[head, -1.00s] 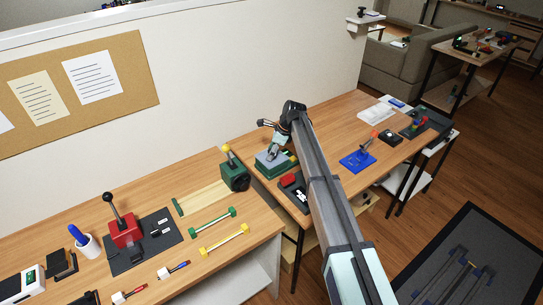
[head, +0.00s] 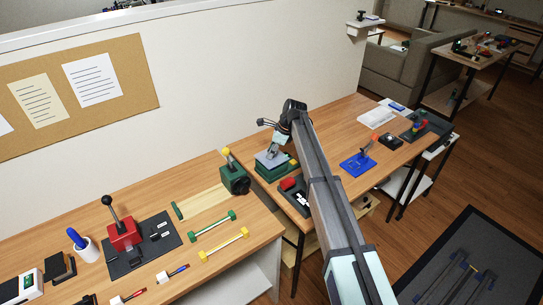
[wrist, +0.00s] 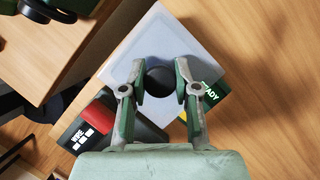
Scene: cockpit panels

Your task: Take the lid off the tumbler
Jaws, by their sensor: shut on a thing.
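The tumbler (head: 277,172) is a green box-shaped body on the right-hand bench, with a pale grey, flat, square lid (head: 268,158) above it. In the wrist view the lid (wrist: 165,35) fills the upper middle and hides most of the body. A dark round knob (wrist: 160,79) stands on the lid. My gripper (wrist: 160,74) is shut on this knob, one finger on each side. In the head view my gripper (head: 277,143) is directly over the tumbler. The lid looks slightly above the body; any gap is too small to measure.
A black unit with a red part (head: 290,184) stands close in front of the tumbler. A green machine with a yellow knob (head: 234,178) is to its left. A blue plate with a lever (head: 358,161) is to the right. Bare bench lies between.

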